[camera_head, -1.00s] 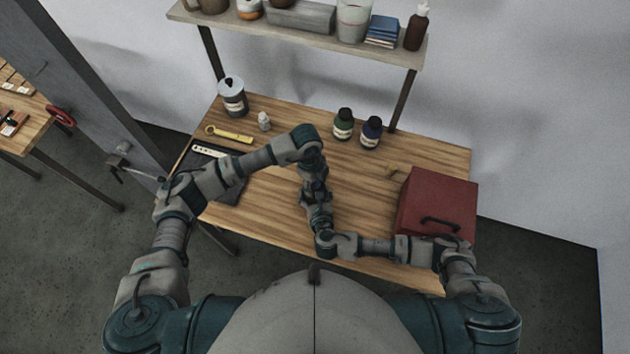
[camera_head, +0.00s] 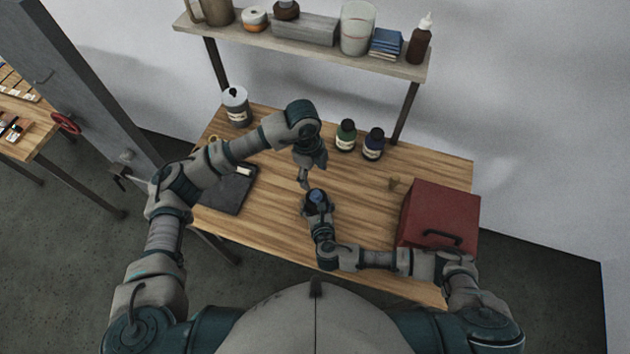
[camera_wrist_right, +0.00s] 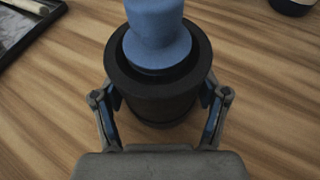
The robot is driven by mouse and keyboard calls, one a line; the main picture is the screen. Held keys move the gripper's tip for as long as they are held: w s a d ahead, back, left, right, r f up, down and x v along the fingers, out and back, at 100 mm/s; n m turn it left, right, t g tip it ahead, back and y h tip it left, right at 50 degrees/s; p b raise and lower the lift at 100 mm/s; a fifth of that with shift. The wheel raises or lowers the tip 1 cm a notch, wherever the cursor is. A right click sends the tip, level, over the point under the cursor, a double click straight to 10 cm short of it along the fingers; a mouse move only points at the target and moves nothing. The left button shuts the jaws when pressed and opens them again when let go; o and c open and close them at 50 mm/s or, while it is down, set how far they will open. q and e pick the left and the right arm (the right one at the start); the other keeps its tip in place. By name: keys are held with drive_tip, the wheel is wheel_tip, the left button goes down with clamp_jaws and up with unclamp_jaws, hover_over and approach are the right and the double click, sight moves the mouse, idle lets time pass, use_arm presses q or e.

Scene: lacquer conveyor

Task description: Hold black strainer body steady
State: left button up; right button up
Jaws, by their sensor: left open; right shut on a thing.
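The black strainer body (camera_wrist_right: 165,108) stands upright in the right wrist view, with a blue piece (camera_wrist_right: 157,38) seated in its round opening. My right gripper (camera_wrist_right: 160,115) is shut on the strainer body, one finger on each side. In the head view the blue piece (camera_head: 318,196) shows at the end of my right arm, over the table's middle; the black body is mostly hidden there by my right gripper (camera_head: 314,203). My left gripper (camera_head: 304,183) points down, open and empty, just above and behind the blue piece, apart from it.
A loaded shelf (camera_head: 300,50) spans the back.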

use_arm(q)
drive_tip(key=shift+r, duration=0.4)
use_arm(e)
drive_tip(key=shift+f, duration=0.1)
drive_tip(key=o, duration=1.4)
